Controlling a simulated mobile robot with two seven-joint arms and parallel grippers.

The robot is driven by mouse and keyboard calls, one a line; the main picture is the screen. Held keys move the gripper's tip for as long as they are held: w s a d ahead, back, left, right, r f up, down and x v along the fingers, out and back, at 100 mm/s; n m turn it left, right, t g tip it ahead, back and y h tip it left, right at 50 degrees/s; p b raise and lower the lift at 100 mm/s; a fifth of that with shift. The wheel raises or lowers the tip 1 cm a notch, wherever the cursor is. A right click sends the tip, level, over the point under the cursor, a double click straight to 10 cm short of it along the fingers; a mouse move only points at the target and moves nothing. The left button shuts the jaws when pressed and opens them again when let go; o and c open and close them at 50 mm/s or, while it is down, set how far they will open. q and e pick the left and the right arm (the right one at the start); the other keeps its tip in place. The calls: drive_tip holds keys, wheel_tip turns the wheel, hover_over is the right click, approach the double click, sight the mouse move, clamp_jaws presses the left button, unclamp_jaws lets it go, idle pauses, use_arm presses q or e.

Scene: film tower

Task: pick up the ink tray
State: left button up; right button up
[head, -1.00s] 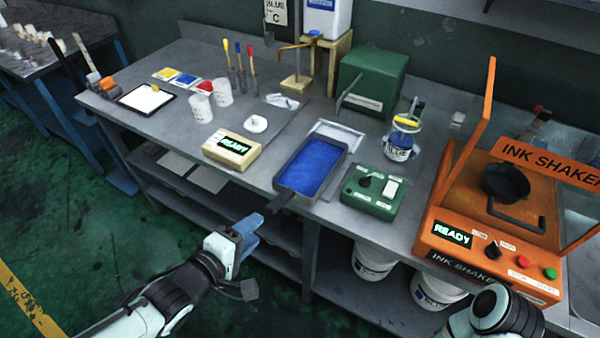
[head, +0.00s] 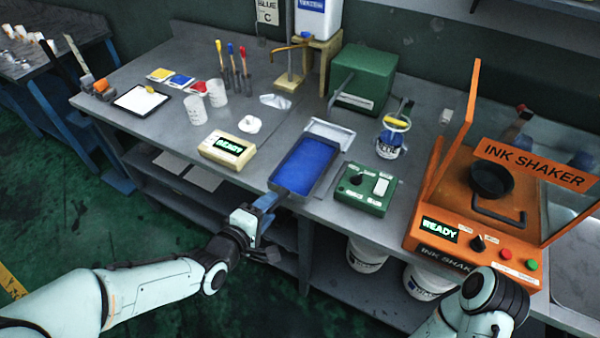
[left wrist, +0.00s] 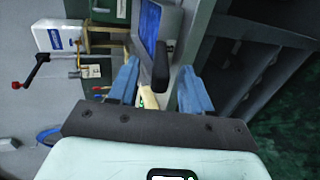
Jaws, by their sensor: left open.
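The ink tray (head: 288,192) is a dark, shallow rectangular tray filled with blue ink. It lies at the front of the bench, its handle pointing over the front edge. My left gripper (head: 264,204) is open just off that edge, at the handle. In the left wrist view the dark handle (left wrist: 162,66) shows between the two blue fingers of the gripper (left wrist: 160,72), with gaps on both sides; the tray (left wrist: 155,28) lies beyond. My right arm shows at the bottom right of the head view, but its gripper does not.
A cream box reading READY (head: 227,149) stands left of the tray, and a green control box (head: 364,190) stands right of it. The orange ink shaker (head: 470,225) is farther right. A pale scraper-like piece (head: 328,132) lies behind the tray. Buckets stand on the lower shelf.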

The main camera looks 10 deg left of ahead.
sight(285, 190)
use_arm(q)
drive_tip(key=x, duration=0.5)
drive_tip(key=shift+a+b, duration=0.15)
drive_tip(key=shift+b, duration=0.15)
clamp_jaws()
drive_tip(key=shift+r, duration=0.1)
idle(0.9)
